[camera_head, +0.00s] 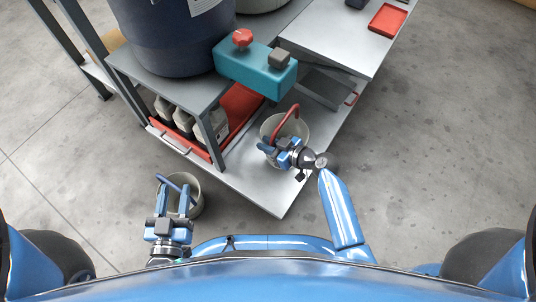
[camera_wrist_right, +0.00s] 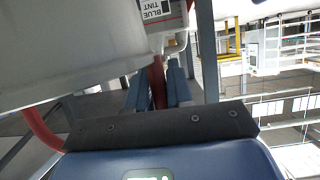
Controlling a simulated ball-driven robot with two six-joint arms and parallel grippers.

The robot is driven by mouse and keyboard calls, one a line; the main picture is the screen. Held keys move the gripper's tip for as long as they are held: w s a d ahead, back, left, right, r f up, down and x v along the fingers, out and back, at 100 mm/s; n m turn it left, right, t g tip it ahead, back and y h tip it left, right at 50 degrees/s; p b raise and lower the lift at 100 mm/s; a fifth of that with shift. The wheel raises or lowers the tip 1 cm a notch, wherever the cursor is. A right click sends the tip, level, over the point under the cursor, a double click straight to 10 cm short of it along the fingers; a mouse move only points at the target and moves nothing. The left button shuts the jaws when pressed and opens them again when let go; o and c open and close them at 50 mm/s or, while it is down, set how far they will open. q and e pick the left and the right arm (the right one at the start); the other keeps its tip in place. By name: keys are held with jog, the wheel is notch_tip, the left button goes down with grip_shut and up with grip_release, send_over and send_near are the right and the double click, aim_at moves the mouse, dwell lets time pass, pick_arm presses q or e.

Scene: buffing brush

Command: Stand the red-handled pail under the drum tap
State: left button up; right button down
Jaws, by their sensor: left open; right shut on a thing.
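The red-handled pail (camera_head: 300,124) is pale grey and appears upright over the lower metal shelf in the head view. My right gripper (camera_head: 279,146) is shut on its red handle; the handle also shows between the fingers in the right wrist view (camera_wrist_right: 158,84). I cannot tell whether the pail touches the shelf. The dark blue drum (camera_head: 170,38) stands on the upper shelf. Its teal tap housing (camera_head: 250,68) with a red knob (camera_head: 242,38) juts out beyond the pail; the outlet is hidden. My left gripper (camera_head: 173,188) is open above a second pail (camera_head: 196,200) with a blue handle.
Pale containers (camera_head: 187,118) and a red tray (camera_head: 240,105) sit under the drum's shelf, beside a shelf leg (camera_head: 214,139). A bench (camera_head: 345,42) with a small red tray (camera_head: 388,19) is at the upper right. Concrete floor (camera_head: 440,130) is clear on the right.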

notch_tip(320, 180, down, 4)
jog(key=b, duration=0.3)
jog(key=shift+f, duration=0.15)
jog(key=c, duration=1.5)
grip_release()
jog(key=shift+f, duration=0.1)
jog(key=o, duration=0.5)
